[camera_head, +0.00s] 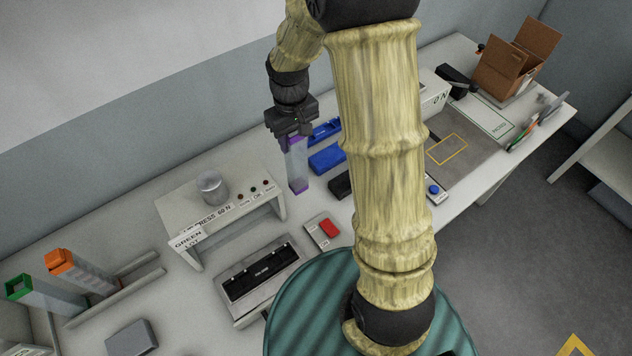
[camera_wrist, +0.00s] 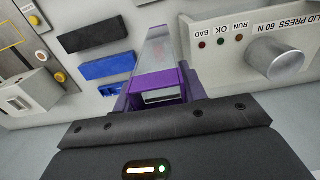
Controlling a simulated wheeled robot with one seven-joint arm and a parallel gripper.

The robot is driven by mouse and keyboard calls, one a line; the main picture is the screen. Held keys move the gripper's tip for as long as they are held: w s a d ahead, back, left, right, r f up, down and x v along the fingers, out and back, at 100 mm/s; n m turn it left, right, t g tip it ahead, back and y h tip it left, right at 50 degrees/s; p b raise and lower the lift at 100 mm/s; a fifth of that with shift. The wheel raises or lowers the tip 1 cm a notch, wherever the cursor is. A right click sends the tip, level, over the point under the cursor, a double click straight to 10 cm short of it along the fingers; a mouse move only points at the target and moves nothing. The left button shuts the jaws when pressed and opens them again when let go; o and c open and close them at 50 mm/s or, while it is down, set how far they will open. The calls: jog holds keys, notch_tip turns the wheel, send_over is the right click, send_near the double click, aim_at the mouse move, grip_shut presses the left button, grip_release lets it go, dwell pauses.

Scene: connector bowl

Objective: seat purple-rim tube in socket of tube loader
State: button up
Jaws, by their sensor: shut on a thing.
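The purple-rim tube (camera_head: 297,168) is a clear square tube with purple ends. It hangs roughly upright below my gripper (camera_head: 294,136), over the bench behind and right of the press. In the wrist view the purple rim (camera_wrist: 157,84) sits between my fingers and the clear body (camera_wrist: 159,48) extends away from me. My gripper is shut on the tube near its upper rim. I cannot tell for sure which fixture is the tube loader, and no socket shows clearly.
A press stand (camera_head: 232,208) with a round metal cylinder is left of the tube. Blue bins (camera_head: 327,158) lie just right of it. Green-rim (camera_head: 20,287) and orange-rim (camera_head: 62,262) tubes lean at far left. A black-slotted box (camera_head: 258,280) and red-button box (camera_head: 326,230) are in front.

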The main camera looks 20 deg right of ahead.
aim_at(296, 164)
notch_tip(296, 164, down, 5)
jog(key=shift+p, duration=0.9)
jog(key=shift+f, duration=0.45)
jog(key=shift+f+p, duration=0.75)
jog(key=shift+f, duration=1.3)
jog(key=shift+f, duration=0.15)
jog(key=o, duration=1.3)
jog(key=shift+c, duration=0.2)
